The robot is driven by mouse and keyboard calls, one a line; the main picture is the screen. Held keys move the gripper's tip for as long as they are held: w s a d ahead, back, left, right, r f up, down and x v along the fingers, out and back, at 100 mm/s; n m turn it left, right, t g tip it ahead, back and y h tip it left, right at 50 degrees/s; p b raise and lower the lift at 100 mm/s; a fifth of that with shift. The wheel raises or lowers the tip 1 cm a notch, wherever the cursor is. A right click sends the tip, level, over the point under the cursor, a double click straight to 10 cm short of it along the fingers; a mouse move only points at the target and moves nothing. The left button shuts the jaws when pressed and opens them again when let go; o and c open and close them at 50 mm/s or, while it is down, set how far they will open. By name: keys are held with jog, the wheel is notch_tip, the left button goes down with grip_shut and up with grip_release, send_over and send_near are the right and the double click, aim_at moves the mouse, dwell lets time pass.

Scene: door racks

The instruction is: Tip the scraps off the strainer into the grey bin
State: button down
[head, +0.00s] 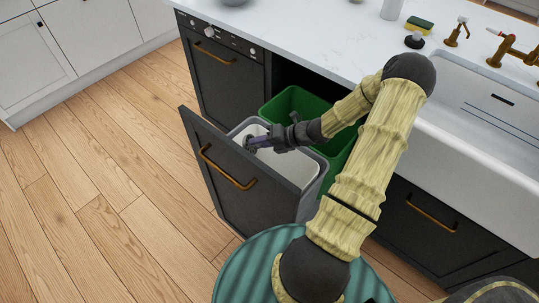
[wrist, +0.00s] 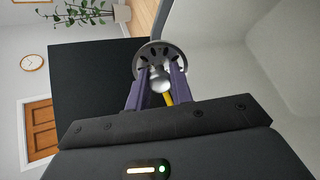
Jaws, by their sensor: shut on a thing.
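The strainer is a round, slotted metal disc. It shows small and dark in the head view (head: 250,147) and large at the top middle of the wrist view (wrist: 160,50). My gripper (head: 263,142) is shut on the strainer's middle part; its purple fingers also show in the wrist view (wrist: 160,76). The strainer is over the open grey bin (head: 312,188), near the drawer front, and looks turned onto its side. A small yellow piece (wrist: 170,99) shows between the fingers in the wrist view; I cannot tell what it is. No scraps can be made out for certain.
The dark drawer front (head: 228,190) is pulled out, just left of the strainer. A green bin (head: 291,101) stands behind the grey one. The white counter (head: 310,35) and sink (head: 480,145) lie behind and to the right. The wooden floor at left is clear.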

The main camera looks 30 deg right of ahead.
jog(key=shift+d+f+t+y+b, duration=0.15)
jog(key=shift+t+y+b, duration=0.3)
jog(key=shift+b, duration=0.9)
jog(key=shift+y+b, duration=0.25)
jog(key=shift+b, duration=0.2)
jog(key=shift+b, duration=0.3)
jog(key=shift+d+r+t, duration=0.15)
jog(key=shift+r+t, duration=0.05)
jog(key=shift+t, duration=0.05)
jog(key=shift+s+y, duration=0.1)
jog(key=shift+y, duration=0.2)
jog(key=shift+d+p, duration=0.1)
jog(key=shift+p, duration=0.25)
jog(key=shift+s+d+t+y, duration=0.1)
jog(key=shift+s+t+y, duration=0.15)
jog(key=shift+t+y, duration=0.05)
